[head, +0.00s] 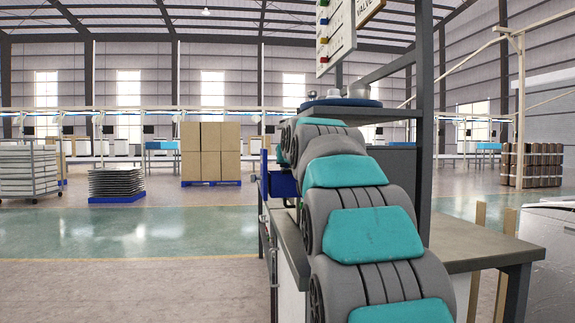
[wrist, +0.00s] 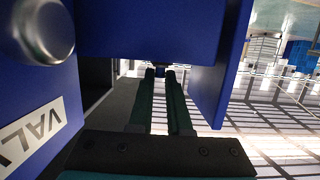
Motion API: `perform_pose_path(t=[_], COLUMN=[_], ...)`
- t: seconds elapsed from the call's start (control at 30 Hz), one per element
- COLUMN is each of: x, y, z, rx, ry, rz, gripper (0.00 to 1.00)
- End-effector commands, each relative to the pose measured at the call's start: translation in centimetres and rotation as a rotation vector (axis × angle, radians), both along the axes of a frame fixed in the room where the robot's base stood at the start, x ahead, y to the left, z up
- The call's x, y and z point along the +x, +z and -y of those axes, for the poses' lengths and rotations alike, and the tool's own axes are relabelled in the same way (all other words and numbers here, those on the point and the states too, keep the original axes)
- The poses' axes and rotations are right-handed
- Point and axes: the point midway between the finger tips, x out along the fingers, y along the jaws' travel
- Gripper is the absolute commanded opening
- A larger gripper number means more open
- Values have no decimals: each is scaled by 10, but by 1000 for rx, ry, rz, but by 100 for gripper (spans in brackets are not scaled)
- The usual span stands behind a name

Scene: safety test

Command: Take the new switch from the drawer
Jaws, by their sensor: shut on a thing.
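A blue drawer (head: 283,183) juts out to the left of the workbench in the head view, partly behind my arm. In the wrist view, blue drawer panels (wrist: 150,28) fill the top, and another blue panel (wrist: 222,62) stands at the right. My gripper (wrist: 160,74) has its two fingers close together, at the edge of the blue panel. It is shut on a small dark thing (wrist: 160,69) between the fingertips, mostly hidden. I cannot tell from its shape whether this is the new switch. My gripper is hidden behind my arm in the head view.
A blue front with a silver knob (wrist: 44,30) and a label reading VALVE (wrist: 32,136) is close at the left of the wrist view. The workbench (head: 465,243) and its grey upright (head: 424,110) stand near my arm. The floor to the left (head: 140,235) is clear.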

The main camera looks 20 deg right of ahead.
Motion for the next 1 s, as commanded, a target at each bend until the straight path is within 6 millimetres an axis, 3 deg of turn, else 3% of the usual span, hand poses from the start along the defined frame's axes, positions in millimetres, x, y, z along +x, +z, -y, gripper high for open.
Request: perform_pose_path(t=[0.77, 1.0], x=[-14, -19], y=[-1, 17], z=[-5, -5], rx=[-57, -57], ry=[1, 0], rz=[191, 193], gripper=[0, 0])
